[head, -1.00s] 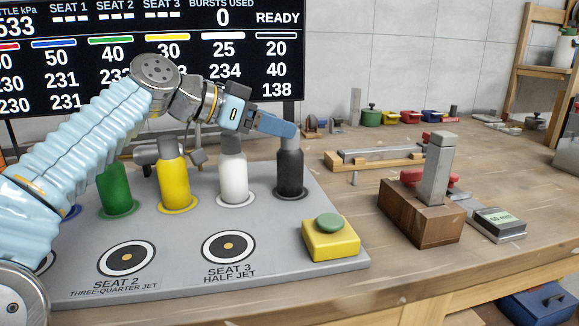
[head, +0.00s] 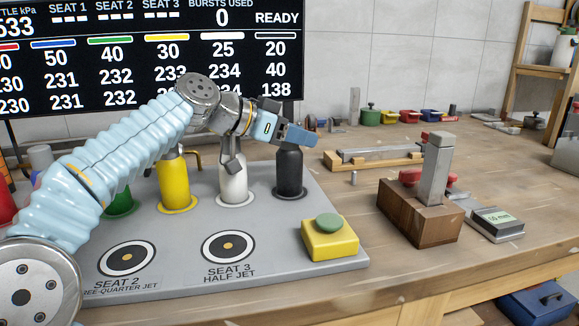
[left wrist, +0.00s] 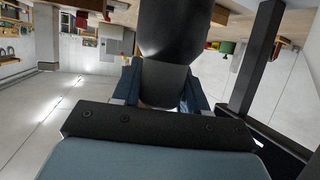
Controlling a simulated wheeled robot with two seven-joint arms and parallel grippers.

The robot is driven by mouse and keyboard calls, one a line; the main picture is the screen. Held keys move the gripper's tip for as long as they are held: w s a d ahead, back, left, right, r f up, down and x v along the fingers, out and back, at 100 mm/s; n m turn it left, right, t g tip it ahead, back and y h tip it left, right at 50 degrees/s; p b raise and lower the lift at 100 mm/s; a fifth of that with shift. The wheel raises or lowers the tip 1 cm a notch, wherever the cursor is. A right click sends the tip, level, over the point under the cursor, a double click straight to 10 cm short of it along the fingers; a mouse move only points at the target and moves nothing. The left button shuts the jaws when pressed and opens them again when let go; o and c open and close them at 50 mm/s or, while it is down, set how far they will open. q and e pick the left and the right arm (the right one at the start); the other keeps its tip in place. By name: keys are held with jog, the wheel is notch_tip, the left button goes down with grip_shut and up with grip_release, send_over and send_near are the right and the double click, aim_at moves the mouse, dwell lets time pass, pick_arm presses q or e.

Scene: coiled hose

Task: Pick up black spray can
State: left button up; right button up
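The black spray can (head: 289,174) stands upright in its ring at the right end of the row on the grey board. My left gripper (head: 303,137) is at the can's top and hides its cap in the head view. In the left wrist view, upside down, the can's dark body (left wrist: 177,28) fills the top middle. Its grey cap (left wrist: 165,84) lies between the two blue fingers of the left gripper (left wrist: 164,92). The fingers look open around the cap with little room; contact is hard to see. My right gripper is not in view.
A white can (head: 233,181), a yellow can (head: 174,183) and a partly hidden green can (head: 120,201) stand left of the black one. A yellow box with a green button (head: 330,240) sits in front. A wooden block (head: 418,211) stands right. A scoreboard (head: 150,50) is behind.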

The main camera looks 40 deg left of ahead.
pick_arm(q)
grip_shut()
jog(key=shift+r, duration=0.1)
